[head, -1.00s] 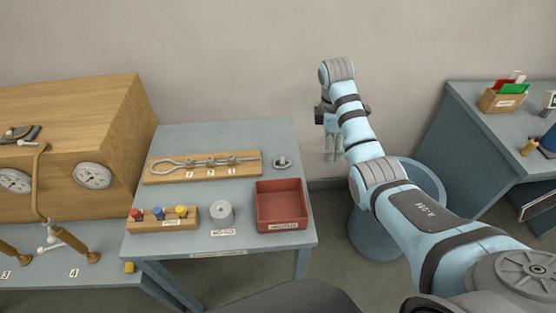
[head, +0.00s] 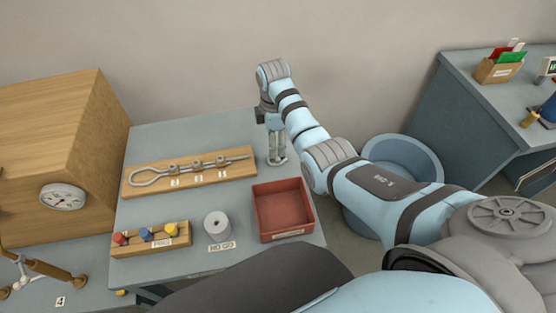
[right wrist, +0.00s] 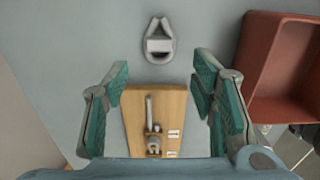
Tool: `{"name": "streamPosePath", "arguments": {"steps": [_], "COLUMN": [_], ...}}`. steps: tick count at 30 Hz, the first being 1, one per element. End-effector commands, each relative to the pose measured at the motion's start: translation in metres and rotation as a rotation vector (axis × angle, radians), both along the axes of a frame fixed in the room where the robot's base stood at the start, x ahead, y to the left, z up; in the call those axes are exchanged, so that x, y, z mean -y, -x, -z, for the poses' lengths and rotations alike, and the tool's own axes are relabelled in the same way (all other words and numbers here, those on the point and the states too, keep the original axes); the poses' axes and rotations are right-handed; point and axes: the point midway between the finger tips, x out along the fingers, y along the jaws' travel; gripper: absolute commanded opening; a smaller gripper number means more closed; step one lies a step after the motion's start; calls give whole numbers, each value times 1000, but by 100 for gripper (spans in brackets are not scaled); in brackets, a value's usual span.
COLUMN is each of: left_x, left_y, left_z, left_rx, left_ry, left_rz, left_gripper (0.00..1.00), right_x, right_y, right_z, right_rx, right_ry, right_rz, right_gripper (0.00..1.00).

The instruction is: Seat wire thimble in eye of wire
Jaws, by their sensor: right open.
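The wire thimble, a small grey teardrop-shaped piece, lies on the blue-grey table (head: 190,130); in the right wrist view the thimble (right wrist: 159,22) is just beyond the open fingers, centred between them sideways. In the head view my right gripper (head: 277,160) is over the table's right part and largely hides the thimble. The jaws are apart and empty. The grey wire (head: 212,163) lies on a wooden board (head: 133,187), its eye a loop at the left end, with several clamps along it. The board's near end (right wrist: 184,105) shows between the fingers. My left gripper is out of view.
A red tray (head: 284,211) stands close in front of my right gripper. A grey cylinder (head: 217,227) and a wooden block with coloured pegs (head: 180,243) stand at the front. A wooden gauge cabinet (head: 50,150) is left; a blue bin (head: 402,155) stands right of the table.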

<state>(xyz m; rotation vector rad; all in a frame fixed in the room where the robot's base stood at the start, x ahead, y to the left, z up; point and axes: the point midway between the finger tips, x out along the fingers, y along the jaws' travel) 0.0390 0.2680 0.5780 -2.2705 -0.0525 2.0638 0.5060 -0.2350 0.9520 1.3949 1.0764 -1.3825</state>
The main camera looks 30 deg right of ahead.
Motion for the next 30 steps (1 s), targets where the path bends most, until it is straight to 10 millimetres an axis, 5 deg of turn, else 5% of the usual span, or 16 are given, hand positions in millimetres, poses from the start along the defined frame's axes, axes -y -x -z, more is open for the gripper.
{"name": "streamPosePath", "arguments": {"steps": [9,17,26,30], "left_x": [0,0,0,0], "left_y": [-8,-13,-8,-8], "left_z": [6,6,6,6], "left_rx": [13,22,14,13], "left_ry": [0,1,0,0], "left_rz": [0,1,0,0], "left_gripper": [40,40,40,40], "right_x": [9,10,10,10], "right_y": [9,9,9,9], "right_z": [53,58,58,58], "right_rx": [-2,0,1,1], "right_ry": [-1,0,0,0], "right_rz": [3,5,5,5], "right_gripper": [52,52,4,0]}}
